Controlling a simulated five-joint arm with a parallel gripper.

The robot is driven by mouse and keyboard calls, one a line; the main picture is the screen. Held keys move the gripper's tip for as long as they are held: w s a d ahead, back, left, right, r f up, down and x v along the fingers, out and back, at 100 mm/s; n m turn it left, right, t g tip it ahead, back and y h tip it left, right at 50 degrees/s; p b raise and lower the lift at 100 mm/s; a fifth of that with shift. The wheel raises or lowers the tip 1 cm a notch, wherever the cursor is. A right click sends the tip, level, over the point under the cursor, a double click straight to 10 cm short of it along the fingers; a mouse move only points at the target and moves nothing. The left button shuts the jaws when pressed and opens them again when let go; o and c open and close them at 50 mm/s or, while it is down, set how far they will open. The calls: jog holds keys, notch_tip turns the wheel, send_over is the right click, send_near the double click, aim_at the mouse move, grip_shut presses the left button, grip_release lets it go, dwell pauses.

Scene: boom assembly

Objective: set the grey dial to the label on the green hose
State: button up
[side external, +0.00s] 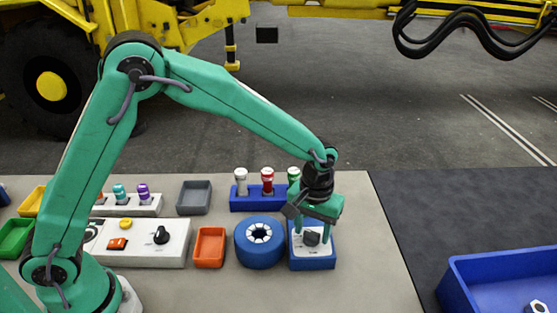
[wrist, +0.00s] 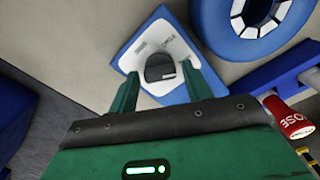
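The grey dial (side external: 311,240) sits on the white face of a blue box (side external: 313,264) at the right end of the bench. In the wrist view the dial (wrist: 160,68) shows as a dark knob with a light mark, with small labels on the plate around it, too small to read. My gripper (side external: 312,235) points down over the box, its fingers apart on either side of the dial; contact cannot be told. In the wrist view the gripper (wrist: 157,84) is also open. The green hose (side external: 293,175) stands in the blue rack behind, partly hidden by my gripper; its label is unreadable.
White and red (side external: 267,181) hose ends stand in the blue rack (side external: 250,203). A round blue part (side external: 260,243) lies close left of the dial box. An orange tray (side external: 209,248) and a white panel with a black knob (side external: 161,236) are farther left. Bench right of the box is clear.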

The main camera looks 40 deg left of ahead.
jog(key=c, duration=0.7)
jog(key=shift+o, duration=0.2)
jog(key=shift+n, duration=0.5)
jog(key=n, duration=1)
jog(key=shift+n, duration=0.3)
jog(key=o, duration=1)
